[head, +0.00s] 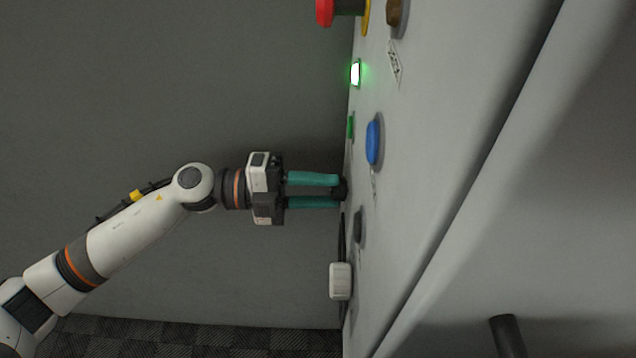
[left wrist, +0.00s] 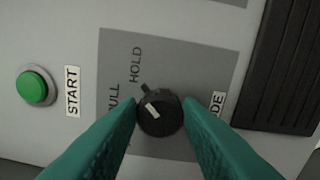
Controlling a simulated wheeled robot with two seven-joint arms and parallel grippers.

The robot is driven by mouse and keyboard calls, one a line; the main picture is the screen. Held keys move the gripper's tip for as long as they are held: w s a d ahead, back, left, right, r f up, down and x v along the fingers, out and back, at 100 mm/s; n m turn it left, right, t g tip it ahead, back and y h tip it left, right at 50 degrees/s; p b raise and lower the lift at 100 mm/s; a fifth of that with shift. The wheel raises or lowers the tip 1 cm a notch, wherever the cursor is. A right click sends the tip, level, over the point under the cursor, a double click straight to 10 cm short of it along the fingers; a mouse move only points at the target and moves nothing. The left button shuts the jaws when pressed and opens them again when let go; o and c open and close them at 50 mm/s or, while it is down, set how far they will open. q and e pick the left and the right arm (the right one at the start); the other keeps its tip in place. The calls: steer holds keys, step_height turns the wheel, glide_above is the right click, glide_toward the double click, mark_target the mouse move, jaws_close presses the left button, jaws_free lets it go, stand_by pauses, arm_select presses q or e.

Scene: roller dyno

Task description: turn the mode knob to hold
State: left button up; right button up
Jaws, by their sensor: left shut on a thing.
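The black mode knob (left wrist: 163,121) sits on a grey label plate on the panel in the left wrist view. Its white mark points up and left, toward the space between the word HOLD (left wrist: 136,65) and a partly hidden word ending in ULL (left wrist: 113,98). My left gripper (left wrist: 160,104) is shut on the knob, one teal finger on each side. In the head view my left gripper (head: 337,191) reaches the panel from the left, and the knob (head: 342,188) shows dark at its fingertips. The right gripper is not in view.
A green START button (left wrist: 33,88) and a black ribbed block (left wrist: 283,65) flank the knob plate. On the panel (head: 450,130) are a blue button (head: 374,142), a lit green lamp (head: 355,73), a red button (head: 325,12) and a white block (head: 340,281).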

arm_select(q)
steer(key=shift+s+d+r, duration=0.1)
steer(key=shift+r, duration=0.3)
steer(key=o, duration=1)
steer(key=shift+c, duration=0.2)
steer(key=shift+f, duration=0.15)
steer(key=a+b, duration=0.4)
steer(key=a, duration=0.7)
steer(key=shift+s+a, duration=0.2)
steer(key=shift+a, duration=0.2)
